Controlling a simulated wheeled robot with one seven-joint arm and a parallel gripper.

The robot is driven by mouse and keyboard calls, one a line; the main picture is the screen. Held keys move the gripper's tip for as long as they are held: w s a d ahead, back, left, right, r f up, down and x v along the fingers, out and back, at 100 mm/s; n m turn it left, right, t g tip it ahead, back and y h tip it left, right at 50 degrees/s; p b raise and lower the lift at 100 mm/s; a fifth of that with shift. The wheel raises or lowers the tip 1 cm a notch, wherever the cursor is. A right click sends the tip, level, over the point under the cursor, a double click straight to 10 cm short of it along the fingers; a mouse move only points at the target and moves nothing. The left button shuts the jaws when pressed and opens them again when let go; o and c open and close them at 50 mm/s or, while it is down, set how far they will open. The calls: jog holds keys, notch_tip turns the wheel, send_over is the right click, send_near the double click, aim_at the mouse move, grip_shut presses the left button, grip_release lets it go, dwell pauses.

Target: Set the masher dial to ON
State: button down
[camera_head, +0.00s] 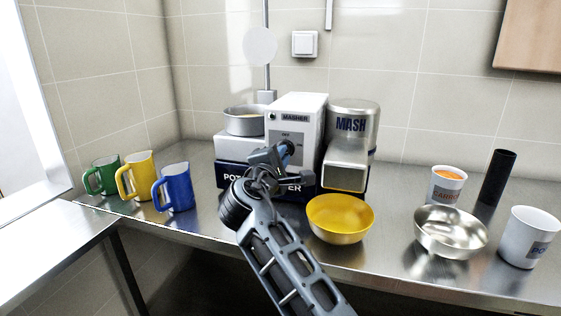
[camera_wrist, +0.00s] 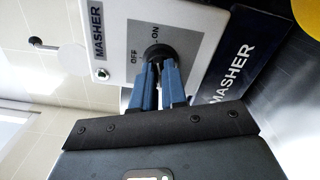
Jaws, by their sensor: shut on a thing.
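The masher (camera_head: 303,110) is a white and dark blue machine at the back of the counter, labelled MASHER. Its black dial (camera_wrist: 158,52) is on the white front panel, between the printed words OFF and ON in the wrist view. My gripper (camera_wrist: 161,66) has its two blue fingers at the dial, shut on it. In the head view my gripper (camera_head: 284,153) reaches the panel and covers much of the dial. The fingers hide part of the dial, so I cannot tell exactly where it points.
A yellow bowl (camera_head: 340,220) stands close to the right of my arm. Green, yellow and blue mugs (camera_head: 174,187) stand at left. A metal bowl (camera_head: 450,232), a carrot cup (camera_head: 446,186), a black cylinder (camera_head: 497,177) and a white cup (camera_head: 528,238) stand at right.

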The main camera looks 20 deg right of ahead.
jog(key=shift+f, duration=0.1)
dwell(0.4)
jog(key=c, duration=1.2)
grip_release()
jog(key=shift+o, duration=0.2)
jog(key=shift+s+a, duration=0.1)
jog(key=v, duration=0.7)
jog(key=shift+s, duration=0.25)
jog(key=shift+a, duration=0.2)
